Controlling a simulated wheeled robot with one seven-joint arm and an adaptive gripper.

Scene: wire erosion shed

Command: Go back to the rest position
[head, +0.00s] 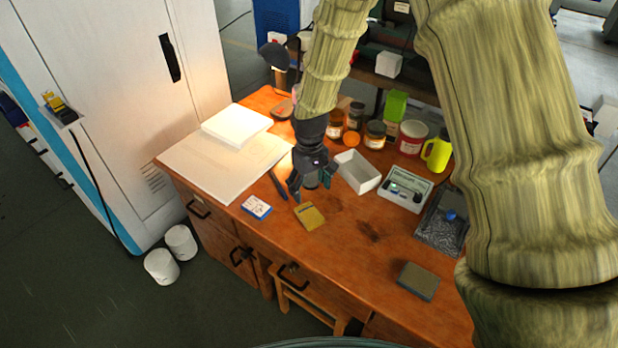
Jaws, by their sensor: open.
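My gripper (310,188) hangs at the end of my arm over the left middle of the wooden desk (350,265), pointing down. Its dark fingers are spread apart and I see nothing held between them. A yellowish block (309,216) lies on the desk just in front of the fingers. A blue-and-white small box (256,207) lies to the left of it. I cannot tell how high the fingertips are above the desk.
An open white box (357,172) stands right of the gripper, with a white case (405,189) beyond it. White boards (222,165) cover the left end. A grey-green block (418,281) lies at the front right.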

